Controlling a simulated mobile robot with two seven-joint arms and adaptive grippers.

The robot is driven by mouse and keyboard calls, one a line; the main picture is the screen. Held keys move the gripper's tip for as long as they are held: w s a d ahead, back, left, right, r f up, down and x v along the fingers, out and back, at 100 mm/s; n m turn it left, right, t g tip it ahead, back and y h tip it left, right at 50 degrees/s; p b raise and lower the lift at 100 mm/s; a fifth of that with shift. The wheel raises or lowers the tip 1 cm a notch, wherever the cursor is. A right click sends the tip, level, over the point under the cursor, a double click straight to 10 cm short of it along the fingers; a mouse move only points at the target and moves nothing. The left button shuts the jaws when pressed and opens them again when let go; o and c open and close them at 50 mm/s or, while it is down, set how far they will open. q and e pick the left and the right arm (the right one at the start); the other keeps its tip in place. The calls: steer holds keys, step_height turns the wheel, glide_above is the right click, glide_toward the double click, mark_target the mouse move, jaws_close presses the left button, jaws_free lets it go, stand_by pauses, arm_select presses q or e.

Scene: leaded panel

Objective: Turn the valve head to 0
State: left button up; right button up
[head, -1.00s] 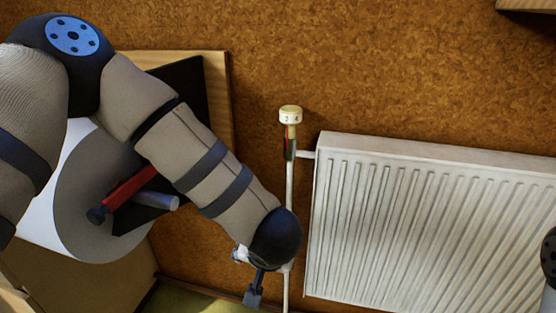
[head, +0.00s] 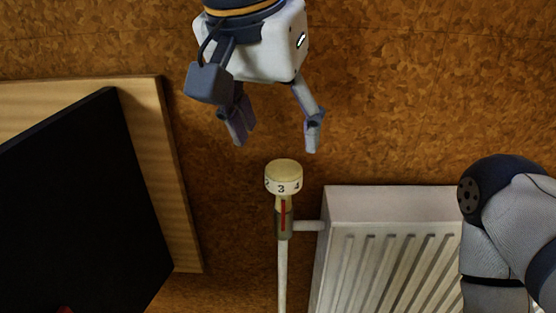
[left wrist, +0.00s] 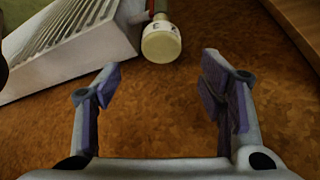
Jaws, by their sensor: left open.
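The cream valve head (head: 284,177) sits upright on top of a thin white pipe, left of the radiator. Its rim shows 2, 3 and 4, with 3 nearest the red mark (head: 283,215) on the valve body below. My left gripper (head: 275,145) is open and empty, pointing down just above the valve head, not touching it. In the left wrist view the valve head (left wrist: 161,43) shows beyond the fingertips, between them and toward the top. My right gripper is out of view; only part of my right arm shows at the right.
A white ribbed radiator (head: 390,250) stands right of the valve, joined by a short pipe stub (head: 309,226). A black panel in a wooden frame (head: 150,130) is at the left. The brown wall (head: 400,90) around the valve head is clear.

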mark_target(284, 168)
arm_select(q)
steer(key=x, duration=0.9)
steer(key=shift+w+a, duration=0.1)
steer(key=c, duration=1.2)
